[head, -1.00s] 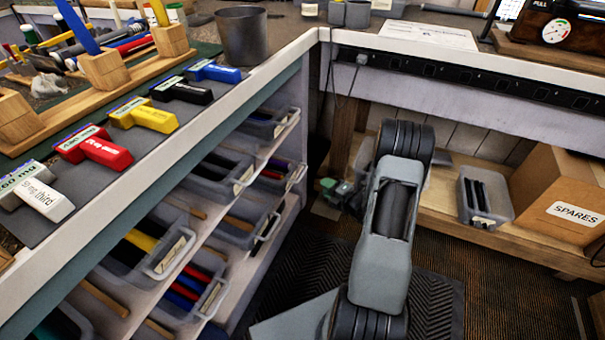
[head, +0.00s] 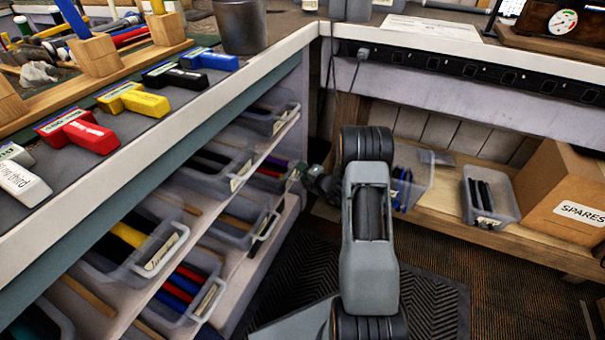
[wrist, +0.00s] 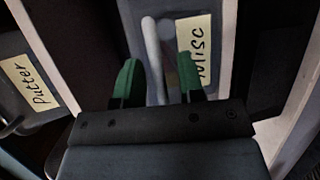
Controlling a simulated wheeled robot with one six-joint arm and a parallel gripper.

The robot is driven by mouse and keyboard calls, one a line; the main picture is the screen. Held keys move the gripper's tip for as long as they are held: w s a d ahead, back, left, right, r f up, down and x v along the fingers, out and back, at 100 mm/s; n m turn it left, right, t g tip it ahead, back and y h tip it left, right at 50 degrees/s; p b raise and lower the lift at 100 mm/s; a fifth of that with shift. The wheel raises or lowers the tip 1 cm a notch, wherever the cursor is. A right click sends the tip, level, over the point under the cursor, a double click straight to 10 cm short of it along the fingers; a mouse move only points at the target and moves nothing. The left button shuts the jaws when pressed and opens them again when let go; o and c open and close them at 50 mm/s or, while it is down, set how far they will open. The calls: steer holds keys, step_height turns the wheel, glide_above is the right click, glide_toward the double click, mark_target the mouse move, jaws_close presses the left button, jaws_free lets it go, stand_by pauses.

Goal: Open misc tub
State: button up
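The misc tub (wrist: 213,60) is a clear grey tub with a cream "Misc" label (wrist: 196,50) and a pale bar handle (wrist: 153,55) on its front. In the wrist view it lies straight ahead of my gripper (wrist: 158,80). The two green fingers are apart, one on each side of the handle's line; I cannot tell whether they touch it. In the head view my gripper (head: 300,174) is small and partly hidden by my arm, beside the right end of the shelf tubs. The misc tub cannot be told for sure there.
A tub labelled "Putter" (wrist: 28,85) is left in the wrist view. Several clear tubs fill the shelves under the left bench (head: 150,150). A low wooden shelf (head: 440,205) at right holds open tubs and a "SPARES" box (head: 565,195). Dark matted floor lies between.

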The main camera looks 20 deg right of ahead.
steer(key=shift+c, duration=0.5)
jaws_close()
